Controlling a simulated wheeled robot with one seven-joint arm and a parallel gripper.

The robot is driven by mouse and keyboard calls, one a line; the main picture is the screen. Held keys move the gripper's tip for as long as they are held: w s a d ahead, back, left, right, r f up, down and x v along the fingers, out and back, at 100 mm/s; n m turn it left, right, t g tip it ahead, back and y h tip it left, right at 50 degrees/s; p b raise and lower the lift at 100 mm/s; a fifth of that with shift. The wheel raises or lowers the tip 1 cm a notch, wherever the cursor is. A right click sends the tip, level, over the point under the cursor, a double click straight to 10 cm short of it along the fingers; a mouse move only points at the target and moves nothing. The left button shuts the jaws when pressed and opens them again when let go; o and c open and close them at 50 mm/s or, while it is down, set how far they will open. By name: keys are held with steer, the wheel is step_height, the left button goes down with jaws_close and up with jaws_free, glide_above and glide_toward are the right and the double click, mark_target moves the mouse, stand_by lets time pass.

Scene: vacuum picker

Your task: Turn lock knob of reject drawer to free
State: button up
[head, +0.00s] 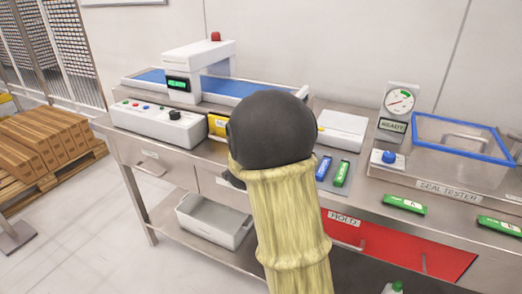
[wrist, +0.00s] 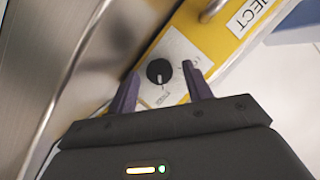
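The reject drawer shows as a yellow front (wrist: 212,38) in the wrist view, with a white label (wrist: 248,14) reading "JECT" in the visible part. On it is a pale plate (wrist: 178,45) with a round black lock knob (wrist: 157,70). The knob's light pointer mark faces the lower edge of the picture; the small print is too blurred to read. My gripper (wrist: 159,73) is open, its dark purple fingers on either side of the knob; contact cannot be told. In the head view a bit of yellow front (head: 217,125) shows, while my arm hides the knob and fingertips.
In the wrist view a metal bar (wrist: 75,65) runs along the left. In the head view a white control box (head: 158,122) stands left of the yellow front, a conveyor machine (head: 198,58) behind. A red HOLD drawer (head: 400,252) sits lower right.

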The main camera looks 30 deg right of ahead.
steer(key=p+v, duration=0.2)
steer(key=v, duration=1.5)
steer(key=shift+s+r+p, duration=0.15)
steer(key=shift+p, duration=0.15)
steer(key=shift+a, duration=0.1)
steer(key=s+a+f+n+g+y, duration=0.2)
steer(key=a+f+n+g+y, duration=0.1)
steer(key=a+f+n+y, duration=0.55)
steer(key=s+d+f+n+g, duration=0.1)
steer(key=s+f+n+g, duration=0.15)
steer(key=s, duration=0.25)
steer(key=s+f+n+g, duration=0.2)
steer(key=s+n+g, duration=0.1)
steer(key=s+n, duration=0.15)
steer(key=w+p+v, duration=0.2)
steer(key=p+v, duration=0.8)
steer(key=p, duration=0.1)
steer(key=w+d+r+p+v, duration=0.1)
steer(key=w+p+v, duration=0.1)
steer(key=p+v, duration=0.8)
steer(key=shift+r+p, duration=0.35)
steer(key=shift+r, duration=0.25)
